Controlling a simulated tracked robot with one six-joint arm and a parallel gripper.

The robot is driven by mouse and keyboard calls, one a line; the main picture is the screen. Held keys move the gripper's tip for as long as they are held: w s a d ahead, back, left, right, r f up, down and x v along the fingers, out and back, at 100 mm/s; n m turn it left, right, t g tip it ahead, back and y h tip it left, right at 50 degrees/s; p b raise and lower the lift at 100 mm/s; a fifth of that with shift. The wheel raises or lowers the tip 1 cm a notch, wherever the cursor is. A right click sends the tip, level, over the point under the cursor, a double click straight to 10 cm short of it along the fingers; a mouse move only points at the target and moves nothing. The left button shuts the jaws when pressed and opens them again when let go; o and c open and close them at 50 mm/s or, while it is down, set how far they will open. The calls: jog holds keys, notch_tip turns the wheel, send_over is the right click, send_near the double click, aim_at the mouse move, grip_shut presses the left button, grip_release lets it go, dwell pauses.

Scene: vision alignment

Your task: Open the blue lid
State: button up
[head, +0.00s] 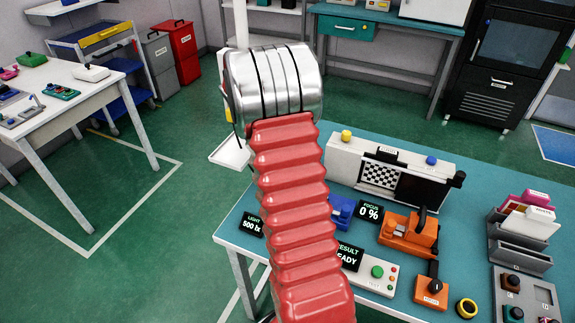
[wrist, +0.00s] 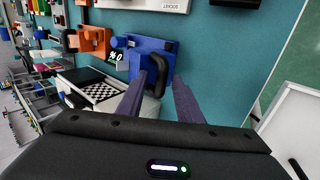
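The blue lid (wrist: 150,46) is in the upper middle of the wrist view, on a blue device with a black curved handle (wrist: 160,72). It looks closed. In the head view only part of the blue device (head: 342,210) shows, beside my red arm, which hides the rest. My gripper (wrist: 161,82) has its two dark fingers apart. In the wrist view the handle appears between the fingertips; I cannot tell whether they touch it. The gripper is hidden in the head view.
On the teal bench (head: 465,210) stand an orange device (head: 410,233), a white box with a checkered panel (head: 380,175), a "FOCUS 0 %" display (head: 369,212) and a button panel (head: 375,272). Grey racks (head: 520,255) stand at the right. Bare bench top shows beside the lid in the wrist view.

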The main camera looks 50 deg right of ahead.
notch_tip(320, 180, up, 10)
dwell(0.6)
jog(key=shift+f, duration=0.1)
jog(key=shift+c, duration=0.5)
jog(key=shift+w+a, duration=0.1)
jog(key=shift+a, duration=0.1)
jog(key=shift+c, duration=0.9)
jog(key=shift+a+r, duration=0.25)
jog(key=shift+a, duration=0.05)
jog(key=shift+c, duration=0.7)
jog(key=a+r+n+t, duration=0.1)
jog(key=a, duration=0.1)
jog(key=a+r+n+t, duration=0.1)
jog(key=a, duration=0.2)
jog(key=a+r+n+t, duration=0.1)
jog(key=a, duration=0.2)
jog(key=shift+a+r+n, duration=0.2)
jog(key=shift+a+n, duration=0.05)
jog(key=shift+n, duration=0.05)
grip_shut()
jog(key=s+a+n+t+y, duration=0.1)
jog(key=s+a+n+t, duration=0.3)
jog(key=a, duration=0.8)
jog(key=s+a+n+t+y, duration=0.1)
jog(key=s+a+n+t, duration=0.4)
jog(key=a, duration=0.7)
jog(key=shift+s+n, duration=0.8)
jog(key=shift+s, duration=0.25)
